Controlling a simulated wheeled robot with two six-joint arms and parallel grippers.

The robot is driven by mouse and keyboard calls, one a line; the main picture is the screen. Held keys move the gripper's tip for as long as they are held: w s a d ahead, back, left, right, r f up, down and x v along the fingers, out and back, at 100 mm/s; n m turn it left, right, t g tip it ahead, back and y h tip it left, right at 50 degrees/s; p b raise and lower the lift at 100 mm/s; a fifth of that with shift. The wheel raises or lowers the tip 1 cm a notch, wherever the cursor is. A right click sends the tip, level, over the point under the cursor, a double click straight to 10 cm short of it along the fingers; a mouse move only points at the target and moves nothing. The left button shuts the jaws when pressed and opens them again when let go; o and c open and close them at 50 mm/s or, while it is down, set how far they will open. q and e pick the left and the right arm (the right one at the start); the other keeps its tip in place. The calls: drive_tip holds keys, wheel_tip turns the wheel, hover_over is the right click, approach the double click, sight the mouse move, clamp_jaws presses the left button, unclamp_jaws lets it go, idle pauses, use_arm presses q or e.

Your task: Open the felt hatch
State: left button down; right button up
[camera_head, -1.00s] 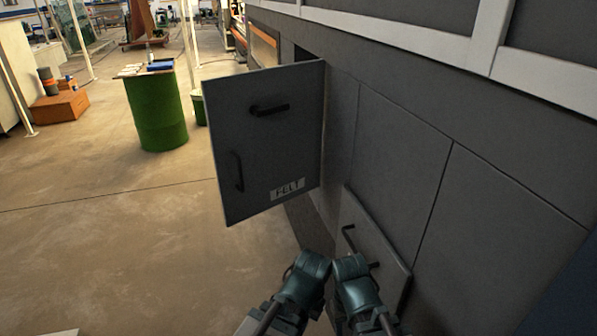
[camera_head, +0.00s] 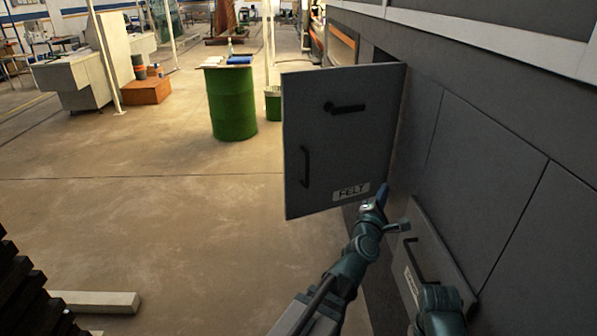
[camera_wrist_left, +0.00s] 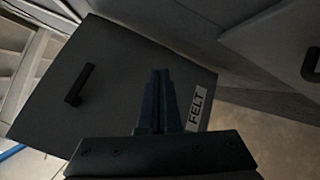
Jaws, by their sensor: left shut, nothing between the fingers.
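The felt hatch (camera_head: 335,145) is a dark grey panel standing swung out from the grey wall, its face toward me. My left gripper (camera_head: 383,193) is shut and empty at the hatch's lower right corner, close to the label. In the left wrist view, the shut fingers (camera_wrist_left: 160,78) lie in front of the panel (camera_wrist_left: 108,82), left of the label (camera_wrist_left: 199,106); contact cannot be told. My right gripper is out of view.
A second, lower hatch (camera_head: 443,250) with a black handle is at the wall, partly behind my right arm. A green barrel (camera_head: 232,103) stands on the floor beyond. A pale beam (camera_head: 95,301) lies at lower left.

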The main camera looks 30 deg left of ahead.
use_arm(q)
drive_tip(key=s+a+r+n+g+y, duration=0.1)
drive_tip(key=s+a+n+y, duration=0.1)
drive_tip(key=a+n+y, duration=0.75)
drive_tip(key=n+g+y, duration=0.4)
drive_tip(key=n+g, duration=0.3)
drive_tip(key=n, duration=0.5)
approach(294, 165)
drive_tip(key=x, duration=0.7)
